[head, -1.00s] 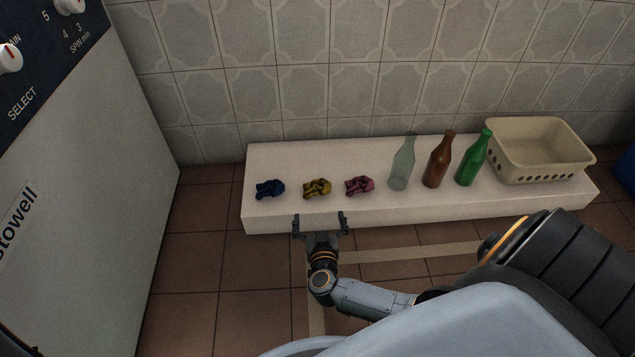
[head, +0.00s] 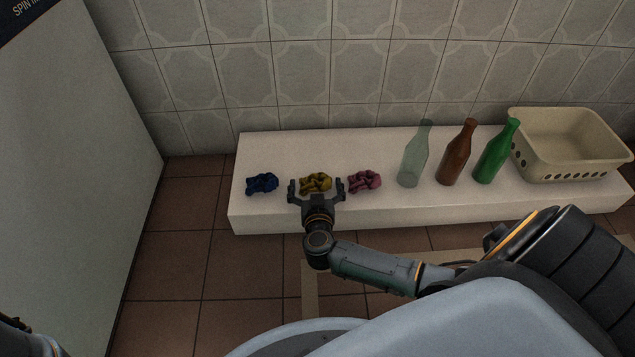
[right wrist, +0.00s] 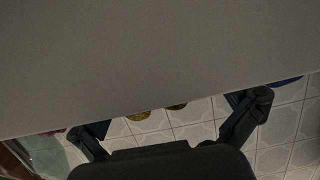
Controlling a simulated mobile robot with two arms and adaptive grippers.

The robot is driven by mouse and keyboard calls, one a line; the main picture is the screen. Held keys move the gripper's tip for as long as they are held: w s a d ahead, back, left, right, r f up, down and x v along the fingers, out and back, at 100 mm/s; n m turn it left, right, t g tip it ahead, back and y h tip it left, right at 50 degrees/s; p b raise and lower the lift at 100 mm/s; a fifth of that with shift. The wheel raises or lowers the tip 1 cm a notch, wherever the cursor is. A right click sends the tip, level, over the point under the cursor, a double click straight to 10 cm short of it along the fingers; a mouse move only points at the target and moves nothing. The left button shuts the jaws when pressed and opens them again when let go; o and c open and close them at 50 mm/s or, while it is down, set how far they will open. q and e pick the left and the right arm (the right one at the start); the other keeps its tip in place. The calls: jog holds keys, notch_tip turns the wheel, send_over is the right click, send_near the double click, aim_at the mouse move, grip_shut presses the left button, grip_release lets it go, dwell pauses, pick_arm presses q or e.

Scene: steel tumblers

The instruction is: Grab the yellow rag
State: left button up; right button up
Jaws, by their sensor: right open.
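The yellow rag (head: 316,181) lies crumpled on a white ledge (head: 330,147), between a blue rag (head: 262,184) and a pink rag (head: 365,181). My right gripper (head: 316,188) is open and empty, with one fingertip at each side of the yellow rag's near part as seen in the head view. I cannot tell whether it touches the rag. In the right wrist view the ledge fills the upper part, and only small bits of the yellow rag (right wrist: 139,115) show between the open fingers (right wrist: 168,122). My left gripper is not clearly visible.
A clear bottle (head: 414,160), a brown bottle (head: 457,155) and a green bottle (head: 496,153) stand to the right of the rags. A beige basket (head: 568,170) sits at the ledge's right end. A tiled wall is behind; a white machine (head: 70,150) stands left.

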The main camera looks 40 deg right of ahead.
jog(key=shift+w, duration=0.1)
jog(key=c, duration=1)
